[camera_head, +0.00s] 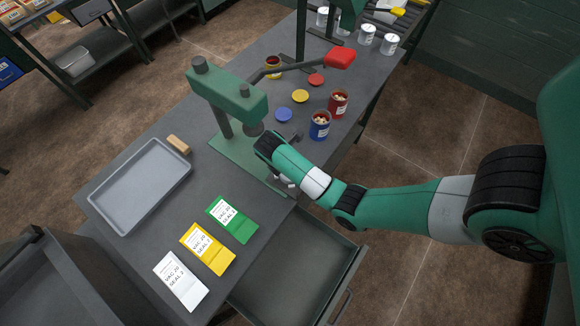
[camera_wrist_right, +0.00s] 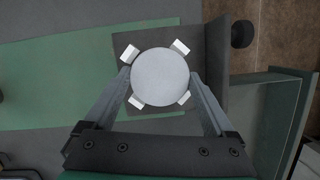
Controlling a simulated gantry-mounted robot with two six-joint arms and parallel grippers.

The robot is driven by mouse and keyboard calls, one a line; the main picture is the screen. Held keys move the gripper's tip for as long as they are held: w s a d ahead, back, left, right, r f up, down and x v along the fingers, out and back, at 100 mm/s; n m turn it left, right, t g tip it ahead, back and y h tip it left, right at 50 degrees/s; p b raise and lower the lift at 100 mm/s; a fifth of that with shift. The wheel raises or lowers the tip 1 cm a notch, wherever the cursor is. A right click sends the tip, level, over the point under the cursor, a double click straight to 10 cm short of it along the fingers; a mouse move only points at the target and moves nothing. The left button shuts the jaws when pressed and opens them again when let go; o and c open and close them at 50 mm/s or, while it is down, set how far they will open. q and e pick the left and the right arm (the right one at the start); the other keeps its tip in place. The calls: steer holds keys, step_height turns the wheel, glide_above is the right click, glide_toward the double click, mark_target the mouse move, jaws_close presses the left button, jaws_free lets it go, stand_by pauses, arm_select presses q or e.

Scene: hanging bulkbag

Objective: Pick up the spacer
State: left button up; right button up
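A round pale grey disc (camera_wrist_right: 160,76), which looks like the spacer, sits between several white blocks on a dark square plate (camera_wrist_right: 210,45) in the right wrist view. My right gripper (camera_wrist_right: 161,76) has one finger on each side of the disc, with the tips close to its rim. I see narrow gaps at the tips and cannot tell whether they touch. In the head view my right arm (camera_head: 317,182) reaches to the front of the green press (camera_head: 230,95) and hides the disc. My left gripper is in neither view.
A grey tray (camera_head: 118,222) and a small wooden block (camera_head: 178,145) lie left of the press. White, yellow (camera_head: 207,250) and green packets lie in front. Red and blue cans (camera_head: 320,125) and coloured lids stand behind right. An open drawer (camera_head: 300,265) juts out below the gripper.

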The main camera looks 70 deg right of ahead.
steer(key=c, duration=0.6)
steer(key=shift+c, duration=0.2)
steer(key=shift+r, duration=0.1)
steer(key=shift+r, duration=0.25)
steer(key=r+p, duration=0.2)
steer(key=r, duration=0.1)
steer(key=r+p, duration=0.1)
steer(key=shift+s+r, duration=0.2)
steer(key=shift+s, duration=0.15)
steer(key=s+a+r+p, duration=0.1)
steer(key=s+r+p, duration=0.3)
steer(key=s+p, duration=0.1)
steer(key=s+a+r+p, duration=0.1)
steer(key=s+r+p, duration=0.3)
steer(key=s, duration=0.4)
steer(key=shift+a+p, duration=0.15)
steer(key=shift+p, duration=0.4)
